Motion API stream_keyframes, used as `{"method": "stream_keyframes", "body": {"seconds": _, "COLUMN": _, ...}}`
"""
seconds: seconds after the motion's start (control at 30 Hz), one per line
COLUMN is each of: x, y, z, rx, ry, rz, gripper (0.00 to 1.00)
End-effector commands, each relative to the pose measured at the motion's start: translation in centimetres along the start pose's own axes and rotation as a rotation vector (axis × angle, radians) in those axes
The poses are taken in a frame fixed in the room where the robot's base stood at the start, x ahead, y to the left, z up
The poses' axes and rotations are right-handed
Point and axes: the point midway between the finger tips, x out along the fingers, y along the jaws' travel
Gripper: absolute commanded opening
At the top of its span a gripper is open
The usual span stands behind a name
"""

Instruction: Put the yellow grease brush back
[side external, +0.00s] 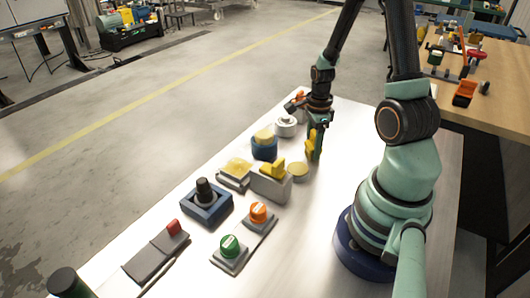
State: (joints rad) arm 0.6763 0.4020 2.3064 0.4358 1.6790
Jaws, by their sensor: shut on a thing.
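My gripper (317,128) points down over the far part of the white bench and is shut on a narrow yellow thing, which appears to be the yellow grease brush (310,146). The fingers hide part of the brush. Its lower end is close to the bench top; I cannot tell whether it touches. To its left are a blue round holder (264,152) with a yellowish top and a grey block (270,187) with a yellow piece (271,170). Which of these belongs to the brush does not show.
A yellow disc (298,168) lies just below the gripper. A white round part (286,127) stands behind it. Nearer are a blue base with a black knob (205,193), orange (258,212) and green (230,245) buttons, and a red-tipped lever (174,228). The bench's right side is mostly clear.

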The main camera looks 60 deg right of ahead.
Motion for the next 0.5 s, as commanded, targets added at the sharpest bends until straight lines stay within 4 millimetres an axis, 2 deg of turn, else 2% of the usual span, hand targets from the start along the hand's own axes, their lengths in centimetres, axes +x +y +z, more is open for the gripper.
{"method": "stream_keyframes", "body": {"seconds": 0.1, "x": 0.29, "y": 0.01, "z": 0.0, "rx": 0.0, "ry": 0.0, "rz": 0.001, "gripper": 0.0}}
{"method": "stream_keyframes", "body": {"seconds": 0.13, "x": 0.28, "y": 0.01, "z": 0.0, "rx": 0.0, "ry": 0.0, "rz": 0.001, "gripper": 0.69}}
{"method": "stream_keyframes", "body": {"seconds": 0.2, "x": 0.26, "y": 0.0, "z": 0.0, "rx": 0.0, "ry": 0.0, "rz": 0.0, "gripper": 0.92}}
{"method": "stream_keyframes", "body": {"seconds": 0.5, "x": 0.22, "y": 0.0, "z": 0.0, "rx": 0.0, "ry": 0.0, "rz": 0.0, "gripper": 0.92}}
